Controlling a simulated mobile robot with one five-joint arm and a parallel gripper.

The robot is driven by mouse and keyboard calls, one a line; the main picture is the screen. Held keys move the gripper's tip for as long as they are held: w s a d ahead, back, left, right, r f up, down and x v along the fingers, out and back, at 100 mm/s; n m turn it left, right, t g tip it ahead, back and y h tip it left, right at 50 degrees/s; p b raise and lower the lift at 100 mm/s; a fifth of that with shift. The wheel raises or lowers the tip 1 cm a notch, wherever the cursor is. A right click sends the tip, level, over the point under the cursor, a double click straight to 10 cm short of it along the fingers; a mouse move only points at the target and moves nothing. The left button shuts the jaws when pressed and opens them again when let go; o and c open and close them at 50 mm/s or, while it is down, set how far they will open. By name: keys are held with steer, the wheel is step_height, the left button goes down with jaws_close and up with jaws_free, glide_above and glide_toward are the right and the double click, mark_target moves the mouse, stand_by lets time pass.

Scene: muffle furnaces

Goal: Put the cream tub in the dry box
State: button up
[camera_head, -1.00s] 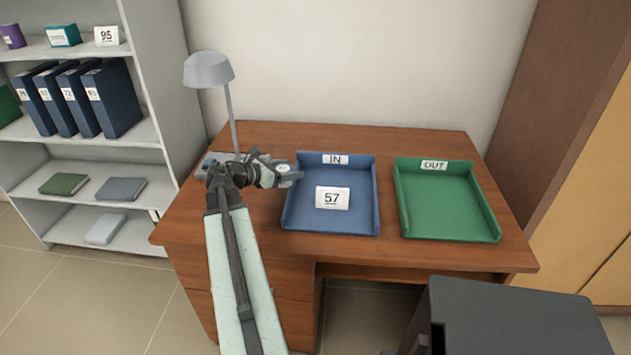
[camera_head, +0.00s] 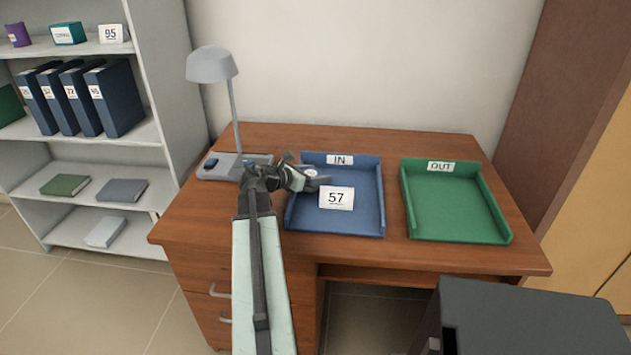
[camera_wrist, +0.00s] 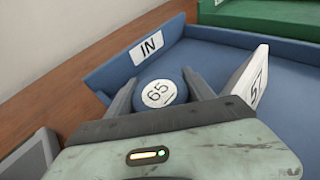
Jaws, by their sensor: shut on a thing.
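My gripper (camera_head: 318,181) is over the left part of the blue IN tray in the head view. In the wrist view, my gripper (camera_wrist: 180,88) is shut on a round blue object (camera_wrist: 137,94) with a white label reading 65. The object's white top (camera_head: 311,173) shows small in the head view. Its sides are mostly hidden by the fingers, and I cannot tell whether it touches the tray. I see no cream-coloured tub and nothing marked as a dry box.
The blue IN tray (camera_head: 370,215) holds a white 57 card (camera_head: 337,197) right of my gripper. An empty green OUT tray (camera_head: 455,205) is further right. A grey lamp (camera_head: 211,65) stands behind left. A dark box (camera_head: 530,315) is at front right. Shelves (camera_head: 160,130) stand left.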

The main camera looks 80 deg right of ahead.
steer(key=o, duration=1.1)
steer(key=shift+f, duration=0.1)
steer(key=o, duration=0.4)
